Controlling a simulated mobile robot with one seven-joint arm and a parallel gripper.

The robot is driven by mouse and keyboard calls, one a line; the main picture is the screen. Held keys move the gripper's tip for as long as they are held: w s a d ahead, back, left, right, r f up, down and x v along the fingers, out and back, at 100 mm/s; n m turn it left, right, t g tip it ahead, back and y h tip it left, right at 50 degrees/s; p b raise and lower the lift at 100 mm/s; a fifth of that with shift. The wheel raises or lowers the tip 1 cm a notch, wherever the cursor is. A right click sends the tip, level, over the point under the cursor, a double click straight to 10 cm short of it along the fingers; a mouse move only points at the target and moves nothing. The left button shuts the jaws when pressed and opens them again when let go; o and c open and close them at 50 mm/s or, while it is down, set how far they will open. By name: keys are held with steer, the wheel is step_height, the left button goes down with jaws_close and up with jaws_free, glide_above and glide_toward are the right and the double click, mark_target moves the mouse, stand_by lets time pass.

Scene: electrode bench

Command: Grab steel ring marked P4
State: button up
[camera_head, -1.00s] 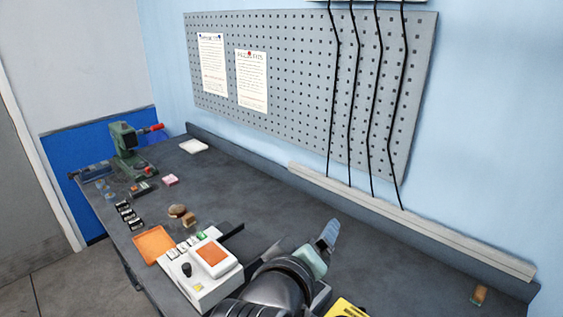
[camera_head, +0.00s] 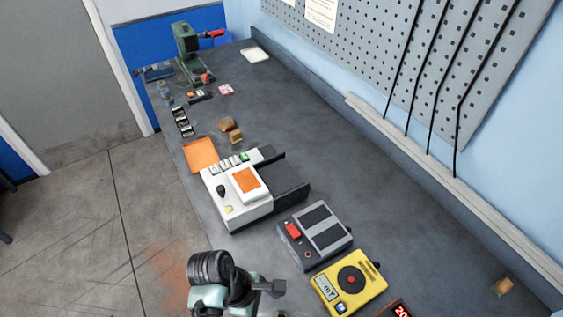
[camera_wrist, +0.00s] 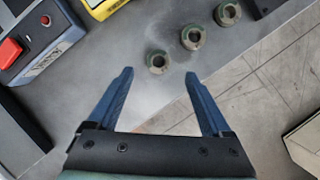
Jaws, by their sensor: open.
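My gripper (camera_wrist: 159,76) is open and empty, pointing at the bench top in the wrist view. Three small ring-shaped metal parts with dark greenish rims lie in a slanting row. The nearest ring (camera_wrist: 156,62) appears just ahead of and between my fingertips, not gripped. The middle ring (camera_wrist: 192,38) lies to its upper right, and the far ring (camera_wrist: 227,13) is near the top edge. No P4 mark is readable on any of them. In the head view my gripper (camera_head: 274,287) is at the bottom, and the rings cannot be made out.
A grey box with a red switch (camera_head: 315,234) and a yellow meter (camera_head: 350,283) stand right of my arm. A white device with an orange screen (camera_head: 238,192) stands behind it. The bench edge runs close to the rings, with floor beyond.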

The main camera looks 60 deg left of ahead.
mark_target(277, 316)
steer(key=shift+p+x, duration=0.45)
steer(key=shift+x, duration=2.25)
steer(key=shift+a, duration=0.2)
jaws_close()
